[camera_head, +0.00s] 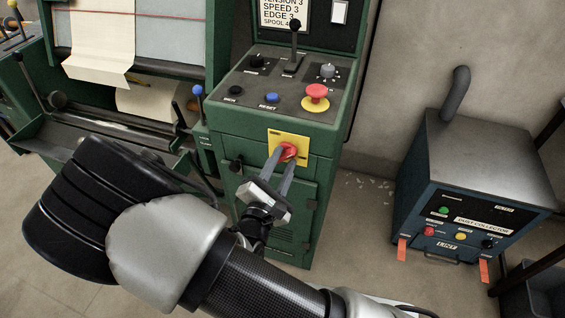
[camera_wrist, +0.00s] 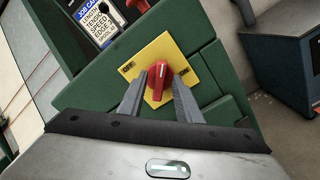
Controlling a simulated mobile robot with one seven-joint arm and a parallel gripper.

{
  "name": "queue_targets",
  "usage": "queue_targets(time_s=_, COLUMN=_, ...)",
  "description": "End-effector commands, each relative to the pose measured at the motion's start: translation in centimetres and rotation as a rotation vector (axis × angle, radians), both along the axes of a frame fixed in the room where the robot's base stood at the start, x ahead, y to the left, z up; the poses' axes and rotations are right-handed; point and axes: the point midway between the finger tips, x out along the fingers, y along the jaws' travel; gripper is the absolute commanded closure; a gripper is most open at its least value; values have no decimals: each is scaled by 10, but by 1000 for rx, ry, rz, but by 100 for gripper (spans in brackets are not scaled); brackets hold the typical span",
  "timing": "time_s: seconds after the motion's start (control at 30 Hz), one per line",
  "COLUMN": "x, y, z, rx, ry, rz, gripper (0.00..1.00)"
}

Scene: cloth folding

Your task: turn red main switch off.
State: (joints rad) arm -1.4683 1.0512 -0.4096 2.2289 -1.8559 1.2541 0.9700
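The red main switch (camera_head: 289,150) is a rotary knob on a yellow plate (camera_head: 275,139) on the front of the green machine cabinet. My gripper (camera_head: 281,158) is in front of the switch. In the wrist view its two fingers (camera_wrist: 157,88) are apart, one on each side of the knob, with visible gaps. Whether the tips reach past the knob's front face is unclear.
Above the switch is a control panel with a red mushroom button (camera_head: 317,92), a blue button (camera_head: 272,97) and a black-knobbed lever (camera_head: 294,44). A blue dust collector (camera_head: 475,180) stands to the right.

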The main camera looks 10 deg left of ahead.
Motion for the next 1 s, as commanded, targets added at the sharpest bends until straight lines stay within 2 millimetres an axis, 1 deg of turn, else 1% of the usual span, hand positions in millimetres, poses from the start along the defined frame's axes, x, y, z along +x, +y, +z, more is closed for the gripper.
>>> queue_targets(time_s=0.17, x=0, y=0, z=0, rx=0, ry=0, rz=0, gripper=69)
queue_targets(time_s=0.2, x=0, y=0, z=0, rx=0, ry=0, rz=0, gripper=70)
queue_targets(time_s=0.37, x=0, y=0, z=0, rx=0, ry=0, rz=0, gripper=97)
queue_targets(time_s=0.4, x=0, y=0, z=0, rx=0, ry=-1, rz=-1, gripper=100)
queue_targets(time_s=0.73, x=0, y=0, z=2, rx=-35, ry=2, rz=-1, gripper=100)
queue_targets(time_s=0.87, x=0, y=0, z=3, rx=-95, ry=7, rz=-1, gripper=100)
queue_targets(time_s=1.0, x=0, y=0, z=4, rx=-191, ry=15, rz=-1, gripper=100)
